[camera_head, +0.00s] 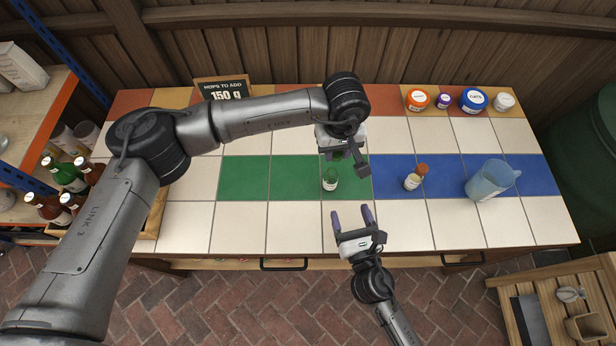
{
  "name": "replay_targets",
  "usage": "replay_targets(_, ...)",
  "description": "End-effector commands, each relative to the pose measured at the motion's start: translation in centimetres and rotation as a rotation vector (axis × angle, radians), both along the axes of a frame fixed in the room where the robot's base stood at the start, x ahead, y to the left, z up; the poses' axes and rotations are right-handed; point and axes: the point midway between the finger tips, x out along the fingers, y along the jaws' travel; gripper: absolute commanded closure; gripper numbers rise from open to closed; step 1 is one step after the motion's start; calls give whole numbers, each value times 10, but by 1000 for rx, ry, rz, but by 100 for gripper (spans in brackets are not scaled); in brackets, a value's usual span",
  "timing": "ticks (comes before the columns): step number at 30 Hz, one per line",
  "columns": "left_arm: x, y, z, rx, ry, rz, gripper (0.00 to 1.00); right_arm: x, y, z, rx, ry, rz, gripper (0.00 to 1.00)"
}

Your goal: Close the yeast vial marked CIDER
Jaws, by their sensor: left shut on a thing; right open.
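A small green vial (330,184) with a white label stands on the green tile strip; the label is too small to read. My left gripper (349,160) is just above and slightly right of this vial. It is shut on a small green thing, seemingly a cap, mostly hidden by the fingers. A second vial (412,182) with an orange-brown cap stands on the blue tile strip to the right, tilted in the picture; its label is unreadable too. My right gripper (354,220) is open and empty, over the white tiles in front of the green vial.
A blue jug (490,181) stands at the right. Several lidded jars, including a blue-lidded one (473,100), line the back right. Bottles (64,174) stand at the left. The front white tiles (460,222) are clear.

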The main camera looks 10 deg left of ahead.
Motion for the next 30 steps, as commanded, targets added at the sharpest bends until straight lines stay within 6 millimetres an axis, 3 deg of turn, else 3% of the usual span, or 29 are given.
replay_targets(17,0,-4,2,-1,0,-10,91,2,6,0,-51,-35,26,29)
replay_targets(23,0,-4,2,-1,0,-10,91,22,15,0,-51,-36,26,29)
replay_targets(30,0,-4,2,-1,0,-10,91,59,32,1,-50,-35,26,29)
